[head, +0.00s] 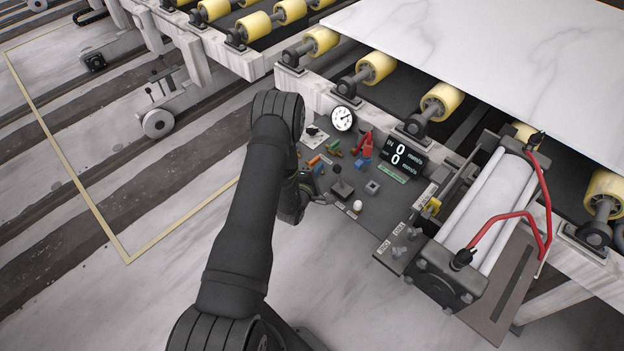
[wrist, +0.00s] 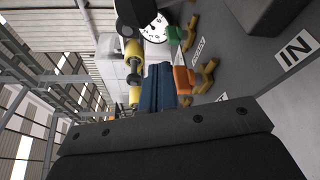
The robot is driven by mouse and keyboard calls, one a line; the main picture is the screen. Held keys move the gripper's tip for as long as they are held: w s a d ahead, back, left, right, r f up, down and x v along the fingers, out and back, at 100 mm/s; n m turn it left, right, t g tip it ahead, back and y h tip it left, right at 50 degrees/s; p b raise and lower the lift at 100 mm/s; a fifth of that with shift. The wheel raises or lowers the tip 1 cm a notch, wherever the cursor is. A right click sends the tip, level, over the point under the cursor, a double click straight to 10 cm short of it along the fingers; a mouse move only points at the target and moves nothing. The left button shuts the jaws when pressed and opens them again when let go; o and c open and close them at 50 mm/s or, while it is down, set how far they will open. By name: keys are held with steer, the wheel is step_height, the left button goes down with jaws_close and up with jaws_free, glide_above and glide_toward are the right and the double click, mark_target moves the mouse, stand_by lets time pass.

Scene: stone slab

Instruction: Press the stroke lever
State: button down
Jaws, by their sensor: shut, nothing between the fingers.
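The control panel (head: 352,198) carries several small levers, and I cannot read which one is labelled as the stroke lever. A black-knobbed lever (head: 341,186) stands near its middle, and a red-handled one (head: 364,143) is further back. An orange handle (head: 314,160) and a green handle (head: 334,144) sit at its left; the wrist view also shows the orange one (wrist: 184,79) and the green one (wrist: 174,34). My gripper (wrist: 158,68) is shut and empty, its bluish fingers beside the orange handle. In the head view my arm hides most of it.
A large cylinder (head: 487,215) with red hoses is to the right. Yellow rollers (head: 376,67) and a white slab (head: 480,45) lie behind.

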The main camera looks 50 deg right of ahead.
mark_target(338, 171)
steer(key=shift+s+d+r, duration=0.1)
steer(key=shift+s+r, duration=0.1)
steer(key=shift+s, duration=0.4)
steer(key=shift+s+d+r, duration=0.1)
steer(key=shift+s+r, duration=0.15)
steer(key=shift+s, duration=0.4)
steer(key=shift+s+d+r, duration=0.1)
steer(key=shift+s+r, duration=0.1)
steer(key=shift+s, duration=0.4)
steer(key=shift+s, duration=0.1)
steer(key=s+m, duration=0.1)
steer(key=s+r+m+h, duration=0.1)
steer(key=s+m, duration=0.1)
steer(key=shift+r+m+t, duration=0.1)
steer(key=shift+m+t, duration=0.2)
steer(key=shift+s+r, duration=0.15)
steer(key=shift+s, duration=1.95)
steer(key=w, duration=0.2)
steer(key=w+r, duration=0.1)
steer(key=w, duration=0.1)
steer(key=shift+w+a+r, duration=0.1)
steer(key=shift+w+r, duration=0.05)
steer(key=shift+r, duration=0.05)
steer(key=f+v, duration=0.1)
steer(key=v, duration=0.9)
steer(key=shift+w, duration=0.15)
